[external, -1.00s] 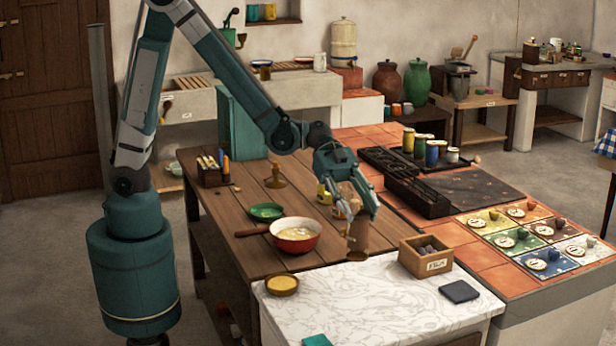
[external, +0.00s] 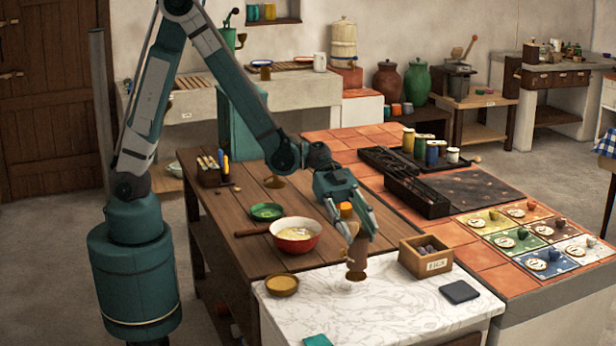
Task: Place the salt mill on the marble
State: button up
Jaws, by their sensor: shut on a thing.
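The salt mill, a brown wooden turned shape (external: 356,262), is upright in my gripper (external: 358,236). My gripper points down and is shut on the mill's upper part, its fingers hiding some of it. The mill's foot shows against the back part of the white veined marble slab (external: 410,313). I cannot tell whether the foot touches the marble or hangs just above it.
On the marble, a yellow-filled dish (external: 282,285) stands left and a dark square pad (external: 459,291) lies right. A wooden box (external: 425,257) stands close right of the mill. A red bowl (external: 296,235) is left, on the wood. The marble's middle front is clear.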

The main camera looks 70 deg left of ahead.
aim_at(358, 242)
jog(key=shift+f+b, duration=0.55)
jog(key=shift+f, duration=1.45)
jog(key=o, duration=1.4)
jog(key=shift+o, duration=0.2)
jog(key=shift+r, duration=0.25)
jog(key=p+v, duration=0.2)
jog(key=v, duration=1)
jog(key=shift+p, duration=0.3)
jog(key=shift+f, duration=0.1)
jog(key=shift+a, duration=0.15)
